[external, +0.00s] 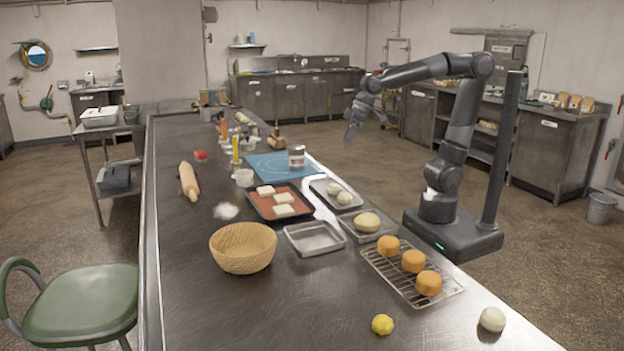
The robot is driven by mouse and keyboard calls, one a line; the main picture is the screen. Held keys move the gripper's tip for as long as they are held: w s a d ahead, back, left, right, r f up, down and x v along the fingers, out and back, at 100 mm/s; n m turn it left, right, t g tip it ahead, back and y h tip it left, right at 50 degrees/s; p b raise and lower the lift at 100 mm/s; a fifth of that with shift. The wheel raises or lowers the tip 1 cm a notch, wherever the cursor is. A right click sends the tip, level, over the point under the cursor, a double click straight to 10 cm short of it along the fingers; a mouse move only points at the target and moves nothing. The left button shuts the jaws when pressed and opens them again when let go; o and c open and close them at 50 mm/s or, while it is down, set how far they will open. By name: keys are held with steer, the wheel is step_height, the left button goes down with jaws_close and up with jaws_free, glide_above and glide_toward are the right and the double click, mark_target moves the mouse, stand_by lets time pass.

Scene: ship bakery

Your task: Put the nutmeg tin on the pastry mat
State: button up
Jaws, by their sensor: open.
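The blue pastry mat (262,167) lies flat on the steel counter, beyond the baking trays. A small light-coloured tin with a dark reddish band (296,154) stands upright on the right part of the mat; it looks like the nutmeg tin, but its label is too small to read. A small red item (201,156) lies left of the mat, too small to identify. My gripper (349,138) is open and empty, pointing down, to the right of the tin and apart from it.
Near the mat are a dark tray with pale squares (253,208), a tray with dough balls (323,186) and a yellow bottle (236,150). A rolling pin (189,181), wooden bowl (243,249) and cooling rack (398,283) stand around. The front left counter is clear.

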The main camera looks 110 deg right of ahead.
steer(key=s+a+f+n, duration=0.2)
steer(key=s+a+n, duration=0.3)
steer(key=s+a, duration=0.6)
steer(key=shift+s+a+f+n+t+y, duration=0.2)
steer(key=shift+a+f+n+t+y, duration=0.2)
steer(key=shift+a, duration=0.75)
